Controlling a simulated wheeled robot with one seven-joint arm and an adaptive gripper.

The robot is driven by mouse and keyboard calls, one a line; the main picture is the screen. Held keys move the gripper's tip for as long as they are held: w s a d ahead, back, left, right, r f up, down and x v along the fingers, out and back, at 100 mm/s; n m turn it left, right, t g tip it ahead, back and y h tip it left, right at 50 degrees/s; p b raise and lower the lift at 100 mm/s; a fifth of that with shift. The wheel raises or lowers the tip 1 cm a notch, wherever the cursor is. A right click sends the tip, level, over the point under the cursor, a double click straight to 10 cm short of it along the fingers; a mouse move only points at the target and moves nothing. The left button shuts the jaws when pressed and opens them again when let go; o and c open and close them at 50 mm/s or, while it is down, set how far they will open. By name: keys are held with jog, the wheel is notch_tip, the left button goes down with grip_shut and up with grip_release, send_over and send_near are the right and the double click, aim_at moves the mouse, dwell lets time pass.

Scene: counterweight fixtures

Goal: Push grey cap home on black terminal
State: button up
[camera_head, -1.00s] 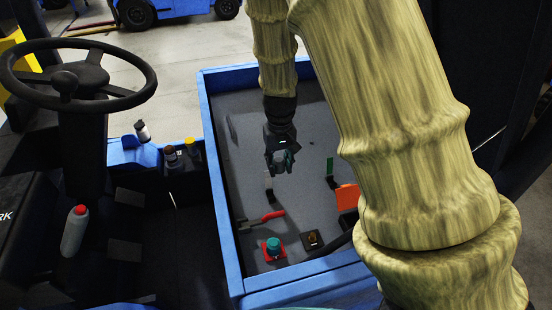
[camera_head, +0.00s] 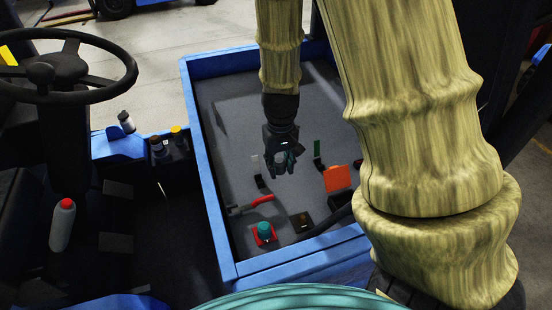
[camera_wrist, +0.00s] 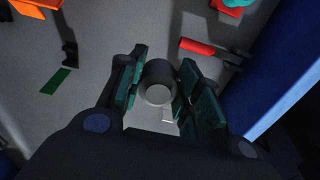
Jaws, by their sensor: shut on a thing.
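The grey cap (camera_wrist: 158,90), a short round cylinder, sits between the finger pads of my gripper (camera_wrist: 158,98) in the wrist view. In the head view my gripper (camera_head: 282,165) points down over the blue-walled tray, shut on the cap, which is mostly hidden by the fingers. The black terminal (camera_head: 301,222), a dark square base with a brownish top, stands in the tray's near part. The gripper is up-picture and slightly left of it, apart from it. I cannot make out the black terminal in the wrist view.
A red square base with a teal cap (camera_head: 264,232) stands left of the black terminal. A red-handled tool (camera_head: 258,202), an orange block (camera_head: 338,178) and a green tag (camera_head: 317,147) are nearby. The blue tray wall (camera_head: 205,170) bounds the left side.

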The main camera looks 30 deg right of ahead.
jog(key=s+p, duration=0.6)
jog(key=s, duration=0.4)
jog(key=shift+s+a+r, duration=0.15)
jog(key=shift+s+a, duration=0.05)
jog(key=shift+s, duration=0.1)
dwell(0.4)
jog(key=s+p, duration=0.1)
jog(key=p, duration=0.4)
jog(key=shift+s, duration=0.25)
jog(key=shift+s+p, duration=0.3)
jog(key=shift+p, duration=0.8)
jog(key=shift+s, duration=0.1)
jog(key=shift+f, duration=0.3)
jog(key=shift+f+b, duration=1.9)
jog(key=shift+f, duration=0.95)
jog(key=shift+f, duration=0.15)
